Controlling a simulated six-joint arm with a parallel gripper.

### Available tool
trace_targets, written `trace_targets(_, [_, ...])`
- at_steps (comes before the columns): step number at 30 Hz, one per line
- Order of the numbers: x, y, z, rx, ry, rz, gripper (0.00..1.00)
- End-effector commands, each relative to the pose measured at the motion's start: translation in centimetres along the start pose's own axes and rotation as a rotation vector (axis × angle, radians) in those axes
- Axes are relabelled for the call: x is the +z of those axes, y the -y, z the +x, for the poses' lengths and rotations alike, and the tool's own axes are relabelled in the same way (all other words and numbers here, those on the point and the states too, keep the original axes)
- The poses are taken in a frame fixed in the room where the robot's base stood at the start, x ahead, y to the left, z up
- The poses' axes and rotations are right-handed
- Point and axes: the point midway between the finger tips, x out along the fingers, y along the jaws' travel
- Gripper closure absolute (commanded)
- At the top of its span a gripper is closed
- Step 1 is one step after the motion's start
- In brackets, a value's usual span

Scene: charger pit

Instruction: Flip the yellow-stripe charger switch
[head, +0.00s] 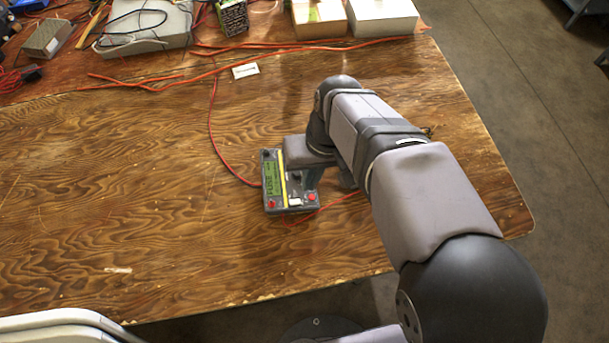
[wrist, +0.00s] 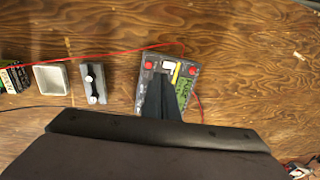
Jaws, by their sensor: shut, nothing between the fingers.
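The charger (head: 271,177) is a dark grey box on the wooden table, with a green label, a yellow stripe (head: 283,182), red knobs and a white switch (head: 295,202) at its near edge. In the wrist view the charger (wrist: 184,95) lies under my gripper (wrist: 157,77). The dark fingers are together and empty, over the charger's face. Their tips are close to the white switch (wrist: 168,65) and left of the yellow stripe (wrist: 175,72). Whether they touch the charger I cannot tell. My arm hides part of the charger's right side in the head view.
A red cable (head: 213,120) runs to the charger. In the wrist view a grey block with two white knobs (wrist: 93,84) and a white tray (wrist: 51,79) stand to the left. Boxes (head: 382,17) and cables line the table's back. The table's left middle is clear.

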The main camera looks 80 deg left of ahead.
Motion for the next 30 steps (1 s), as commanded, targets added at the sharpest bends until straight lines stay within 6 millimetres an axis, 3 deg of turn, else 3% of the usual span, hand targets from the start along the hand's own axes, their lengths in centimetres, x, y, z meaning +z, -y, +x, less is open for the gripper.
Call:
trace_targets(6, [-0.2,-0.1,-4.1,0.001,-0.004,0.000,1.00])
trace_targets(12, [-0.2,-0.1,-6.5,0.002,0.000,0.000,1.00])
trace_targets(18, [-0.1,-0.1,-7.5,0.002,0.001,0.000,1.00])
trace_targets(30, [-0.1,-0.1,-7.5,0.003,0.001,0.001,1.00])
